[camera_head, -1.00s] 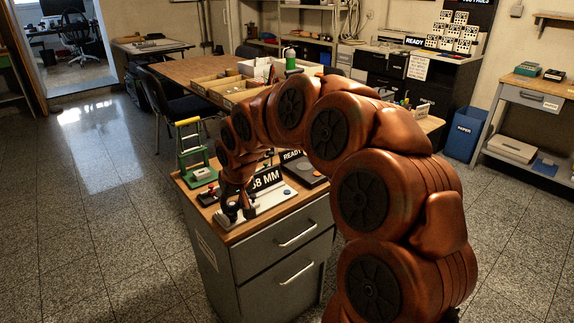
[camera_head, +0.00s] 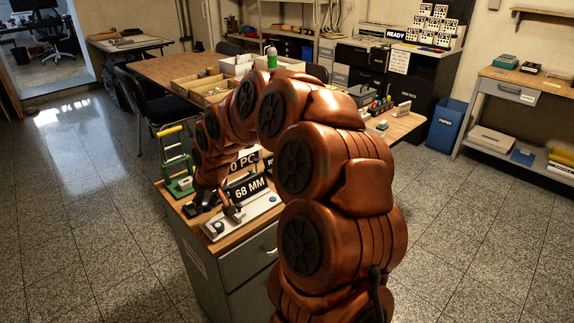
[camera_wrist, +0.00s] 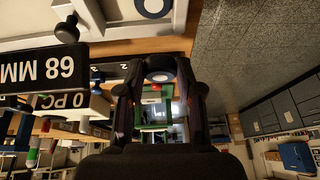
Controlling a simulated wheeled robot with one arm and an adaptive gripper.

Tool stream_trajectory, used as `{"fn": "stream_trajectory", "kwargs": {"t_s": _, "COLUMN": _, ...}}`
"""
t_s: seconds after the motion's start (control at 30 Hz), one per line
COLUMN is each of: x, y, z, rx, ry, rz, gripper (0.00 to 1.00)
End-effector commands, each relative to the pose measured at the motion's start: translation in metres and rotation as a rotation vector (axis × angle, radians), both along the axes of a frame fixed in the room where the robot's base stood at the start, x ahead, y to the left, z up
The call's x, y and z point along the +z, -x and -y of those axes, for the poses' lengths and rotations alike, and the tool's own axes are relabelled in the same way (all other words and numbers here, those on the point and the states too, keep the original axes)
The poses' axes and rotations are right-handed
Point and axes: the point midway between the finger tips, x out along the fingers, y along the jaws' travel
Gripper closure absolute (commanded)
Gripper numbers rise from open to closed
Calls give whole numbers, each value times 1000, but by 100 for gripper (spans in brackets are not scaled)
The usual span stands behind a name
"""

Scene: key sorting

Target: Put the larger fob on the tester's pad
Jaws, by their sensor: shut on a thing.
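My gripper (camera_wrist: 158,92) is shut on a dark fob (camera_wrist: 158,64) with a pale oval face, seen between its fingers in the wrist view. In the head view my gripper (camera_head: 214,203) hangs low over the left part of the cabinet top, and the fob is hard to make out there. The gripper is beside the pale gauge plate (camera_head: 248,217) with the "68 MM" sign (camera_head: 250,189). I cannot tell whether the fob is the larger one. The tester's sign (camera_head: 269,162) shows only in part behind my arm, and its pad is hidden.
The cabinet's wooden top (camera_head: 174,200) also carries a green stand (camera_head: 177,170) with a yellow handle at the left and a "0 PC" sign (camera_head: 243,162) behind the gauge. A table (camera_head: 160,67) with open boxes stands behind. Floor is free on the left.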

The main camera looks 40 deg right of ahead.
Motion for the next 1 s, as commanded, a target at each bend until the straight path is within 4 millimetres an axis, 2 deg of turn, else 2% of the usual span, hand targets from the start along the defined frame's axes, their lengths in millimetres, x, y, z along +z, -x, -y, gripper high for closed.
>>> {"fn": "stream_trajectory", "kwargs": {"t_s": 0.03, "x": 7, "y": 6, "z": 18, "rx": -16, "ry": -1, "rz": 2, "gripper": 82}}
{"fn": "stream_trajectory", "kwargs": {"t_s": 0.1, "x": 8, "y": 13, "z": 37, "rx": -24, "ry": 1, "rz": 7, "gripper": 82}}
{"fn": "stream_trajectory", "kwargs": {"t_s": 0.37, "x": 13, "y": 40, "z": 95, "rx": -58, "ry": 8, "rz": 29, "gripper": 82}}
{"fn": "stream_trajectory", "kwargs": {"t_s": 0.7, "x": 25, "y": 92, "z": 174, "rx": -121, "ry": 32, "rz": 64, "gripper": 82}}
{"fn": "stream_trajectory", "kwargs": {"t_s": 0.83, "x": 26, "y": 109, "z": 193, "rx": -139, "ry": 41, "rz": 74, "gripper": 82}}
{"fn": "stream_trajectory", "kwargs": {"t_s": 1.0, "x": 27, "y": 120, "z": 206, "rx": -149, "ry": 52, "rz": 81, "gripper": 82}}
